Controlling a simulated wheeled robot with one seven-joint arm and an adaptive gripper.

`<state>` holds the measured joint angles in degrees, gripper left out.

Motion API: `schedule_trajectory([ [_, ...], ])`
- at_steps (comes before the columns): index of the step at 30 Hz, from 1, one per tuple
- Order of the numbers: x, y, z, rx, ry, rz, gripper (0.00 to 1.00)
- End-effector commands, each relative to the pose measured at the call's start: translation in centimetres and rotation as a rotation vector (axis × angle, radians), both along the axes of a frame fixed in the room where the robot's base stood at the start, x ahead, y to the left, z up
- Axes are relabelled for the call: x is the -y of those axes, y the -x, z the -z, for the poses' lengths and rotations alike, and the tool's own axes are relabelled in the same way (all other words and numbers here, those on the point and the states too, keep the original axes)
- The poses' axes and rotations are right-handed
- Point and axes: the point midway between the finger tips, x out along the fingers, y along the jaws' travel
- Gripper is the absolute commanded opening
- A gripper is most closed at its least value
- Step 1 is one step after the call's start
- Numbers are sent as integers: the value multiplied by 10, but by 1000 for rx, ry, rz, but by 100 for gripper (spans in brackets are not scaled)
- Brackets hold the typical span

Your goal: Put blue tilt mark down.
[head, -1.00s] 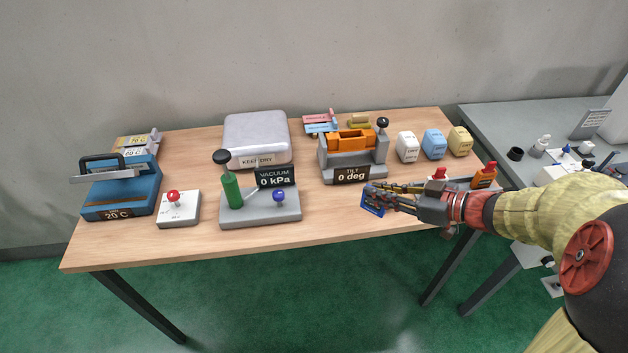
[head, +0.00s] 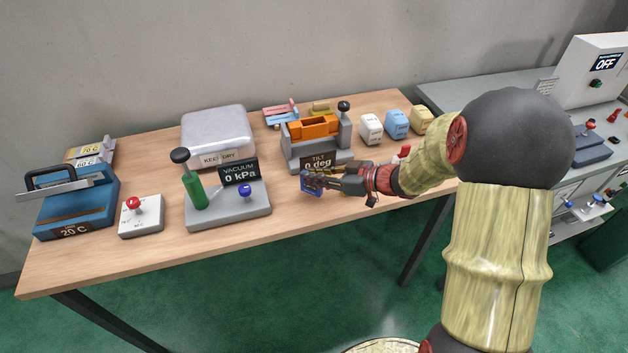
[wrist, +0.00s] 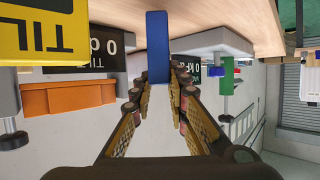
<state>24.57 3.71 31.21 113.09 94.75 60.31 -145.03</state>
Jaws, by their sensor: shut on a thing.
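A small blue tilt mark (wrist: 157,45) stands between the fingertips of my gripper (wrist: 160,85) in the wrist view. My gripper is shut on it. In the head view my gripper (head: 318,184) holds the blue mark (head: 312,191) near the table's front edge, in front of the tilt device. I cannot tell from these views whether the mark touches the table. The tilt device (head: 289,157), with an orange cradle (head: 314,126) and a "TILT 0 deg" sign (head: 319,163), stands just behind my gripper.
A vacuum station (head: 215,217) with a green cylinder stands to the left. Behind are a "KEEP DRY" box (head: 215,126), pink and blue pieces (head: 279,115) and white, blue and yellow blocks (head: 397,123). Bare wood (head: 150,262) runs along the front left.

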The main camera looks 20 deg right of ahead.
Motion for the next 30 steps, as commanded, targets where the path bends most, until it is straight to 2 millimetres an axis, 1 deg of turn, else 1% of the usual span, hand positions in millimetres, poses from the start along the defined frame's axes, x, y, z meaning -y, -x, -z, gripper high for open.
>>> schedule_trajectory([
  [1, 0, 1, 10, -4, -2, 1, 0],
  [3, 0, 1, 16, -2, -1, 0, 0],
  [11, 0, 1, 16, 0, 0, 0, 0],
  [20, 0, 1, 21, 1, 1, 0, 0],
  [21, 0, 1, 20, 0, 0, 0, 18],
  [30, 0, 1, 19, 0, 0, 0, 34],
])
